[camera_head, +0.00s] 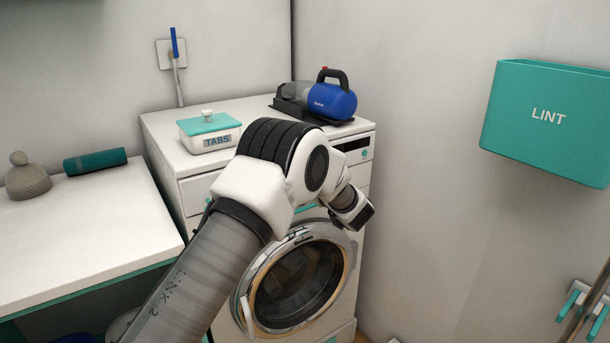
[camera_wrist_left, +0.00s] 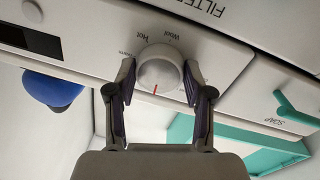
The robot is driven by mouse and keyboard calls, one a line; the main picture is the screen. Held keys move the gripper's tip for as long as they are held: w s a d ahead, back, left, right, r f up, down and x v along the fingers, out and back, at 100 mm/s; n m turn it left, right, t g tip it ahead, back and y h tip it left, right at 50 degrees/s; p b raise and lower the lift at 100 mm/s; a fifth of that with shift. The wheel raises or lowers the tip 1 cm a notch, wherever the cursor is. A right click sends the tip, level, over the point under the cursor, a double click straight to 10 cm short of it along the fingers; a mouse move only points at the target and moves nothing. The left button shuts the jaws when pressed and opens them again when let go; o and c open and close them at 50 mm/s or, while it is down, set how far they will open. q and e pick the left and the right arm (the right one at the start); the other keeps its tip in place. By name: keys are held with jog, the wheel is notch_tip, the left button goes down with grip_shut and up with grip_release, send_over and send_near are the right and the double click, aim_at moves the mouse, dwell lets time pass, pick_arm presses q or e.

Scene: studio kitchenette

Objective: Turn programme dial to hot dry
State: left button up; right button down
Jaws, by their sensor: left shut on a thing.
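The programme dial (camera_wrist_left: 160,72) is a round white knob with a red mark on the machine's light front panel. In the left wrist view the mark points toward the bottom of the picture, away from the small printed labels, of which "Wool" and "Hot" are partly readable. My left gripper (camera_wrist_left: 159,68) is shut on the dial, one dark finger on each side of it. In the head view my left arm hides the dial and the gripper's fingers. The white front-loading machine (camera_head: 365,185) has a round glass door. My right gripper is not in view.
A tabs box (camera_head: 208,133) and a blue handheld vacuum (camera_head: 332,102) stand on top of the machine. A teal lint bin (camera_head: 548,120) hangs on the right wall. A white counter (camera_head: 80,225) lies at left. A soap drawer handle (camera_wrist_left: 295,112) is near the dial.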

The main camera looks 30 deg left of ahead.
pick_arm(q)
jog(key=n+b, duration=0.4)
jog(key=shift+f+n, duration=0.2)
jog(key=shift+n, duration=0.1)
jog(key=shift+n+y+b, duration=0.4)
jog(key=shift+n+b, duration=0.6)
jog(key=shift+r+n+b, duration=0.15)
jog(key=shift+n+b, duration=0.35)
jog(key=shift+n, duration=0.3)
jog(key=o, duration=1.2)
jog(key=shift+c, duration=0.2)
